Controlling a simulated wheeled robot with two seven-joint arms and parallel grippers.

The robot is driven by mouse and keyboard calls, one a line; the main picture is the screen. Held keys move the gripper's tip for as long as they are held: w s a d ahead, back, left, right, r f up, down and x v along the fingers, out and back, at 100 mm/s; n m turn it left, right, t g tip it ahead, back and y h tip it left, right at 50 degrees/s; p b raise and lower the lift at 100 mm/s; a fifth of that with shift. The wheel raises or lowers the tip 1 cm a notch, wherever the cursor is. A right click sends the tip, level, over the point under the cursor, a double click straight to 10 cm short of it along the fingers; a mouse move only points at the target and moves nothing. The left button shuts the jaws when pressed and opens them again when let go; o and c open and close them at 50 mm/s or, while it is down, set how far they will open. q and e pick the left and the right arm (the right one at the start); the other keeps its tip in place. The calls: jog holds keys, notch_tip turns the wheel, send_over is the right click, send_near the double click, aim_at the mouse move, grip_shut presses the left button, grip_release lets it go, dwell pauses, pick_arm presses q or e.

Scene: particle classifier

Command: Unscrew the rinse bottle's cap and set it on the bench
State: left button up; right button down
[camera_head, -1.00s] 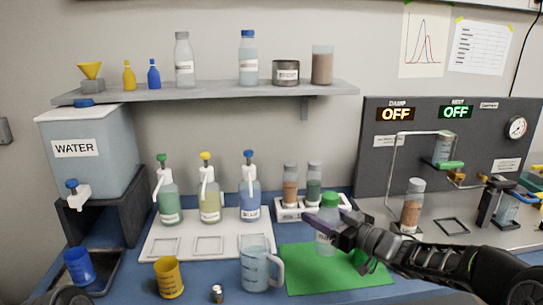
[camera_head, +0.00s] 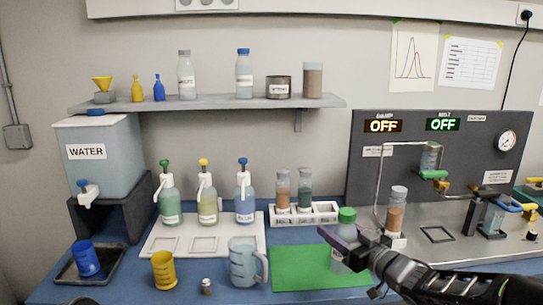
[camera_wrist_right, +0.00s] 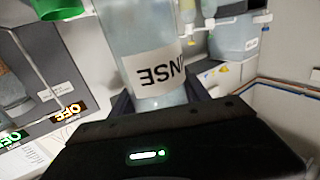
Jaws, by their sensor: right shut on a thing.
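The rinse bottle (camera_head: 341,262) is clear with a green cap (camera_head: 347,215) on its top. It looks upright over the green mat (camera_head: 295,268); I cannot tell whether its base touches the mat. My right gripper (camera_head: 338,240) comes in from the right and is shut on the bottle's body, below the cap. In the right wrist view the bottle (camera_wrist_right: 150,50), with part of its label, sits between the jaws, its lower part hidden by the gripper. My left gripper is not in view.
A clear jug (camera_head: 243,262), a small metal piece (camera_head: 207,287) and a yellow cup (camera_head: 163,270) stand left of the mat. Behind are a rack (camera_head: 325,213) with two jars and a white tray (camera_head: 160,238) with wash bottles. A jar (camera_head: 397,210) stands right. The mat's left part is clear.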

jog(key=shift+s+d+f+m+t+h, duration=0.15)
jog(key=shift+s+f+m+t+h, duration=0.1)
jog(key=shift+f+m+t+h, duration=0.35)
jog(key=s+d+f+m+h, duration=0.1)
jog(key=f+h, duration=0.1)
jog(key=s+d+f+m+h+p, duration=0.1)
jog(key=f+h, duration=0.1)
jog(key=f, duration=0.1)
jog(key=s+d+f+m+t+h, duration=0.1)
jog(key=s+f+m+h, duration=0.1)
jog(key=shift+d+f+p, duration=0.1)
jog(key=shift+f+p, duration=0.1)
jog(key=shift+p, duration=0.2)
pick_arm(q)
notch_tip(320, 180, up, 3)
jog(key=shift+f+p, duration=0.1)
jog(key=shift+p, duration=0.45)
pick_arm(e)
jog(key=s+f+m+h, duration=0.1)
jog(key=s+f+h, duration=0.1)
jog(key=f, duration=0.3)
jog(key=shift+s, duration=0.7)
